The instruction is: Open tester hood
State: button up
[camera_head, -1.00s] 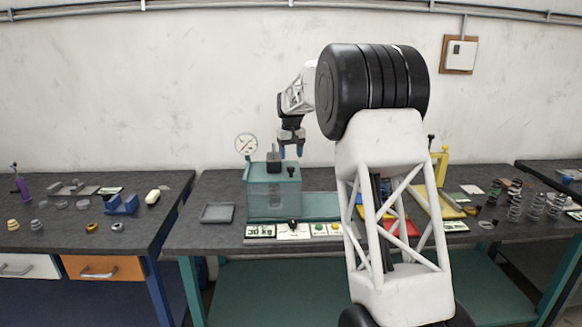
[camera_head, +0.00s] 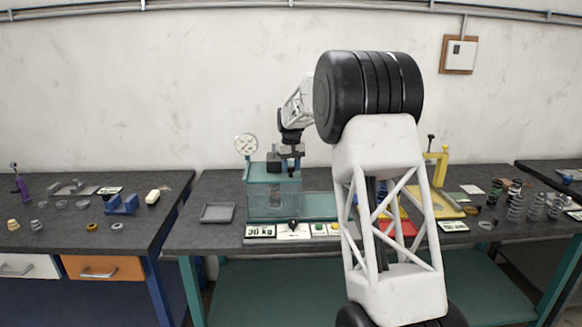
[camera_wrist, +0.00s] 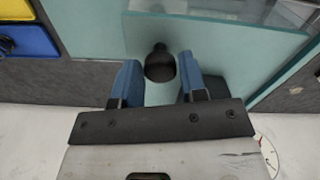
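The tester (camera_head: 258,212) is a teal machine on the middle bench, with a clear hood (camera_head: 318,206) showing as a glassy panel low along its front and right side. In the wrist view, greenish glass-like panels (camera_wrist: 230,50) lie under and beyond my gripper. My gripper (camera_head: 290,172) is at the tester's upper part, pointing down. In the wrist view, my gripper's blue fingers (camera_wrist: 160,70) are apart, on either side of a round black knob (camera_wrist: 160,62). I cannot tell whether they touch it, or whether the knob belongs to the hood.
A round gauge (camera_head: 246,146) stands at the tester's back left. A grey tray (camera_head: 217,213) lies left of it, and a control strip (camera_head: 293,231) runs along the front. A yellow press (camera_head: 440,170) and several springs (camera_head: 515,207) are to the right. My arm hides part of the bench.

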grip_shut()
jog(key=d, duration=1.9)
jog(key=shift+d, duration=0.3)
jog(key=shift+r, duration=0.1)
jog(key=shift+o, duration=2.1)
grip_release()
notch_tip(320, 180, up, 8)
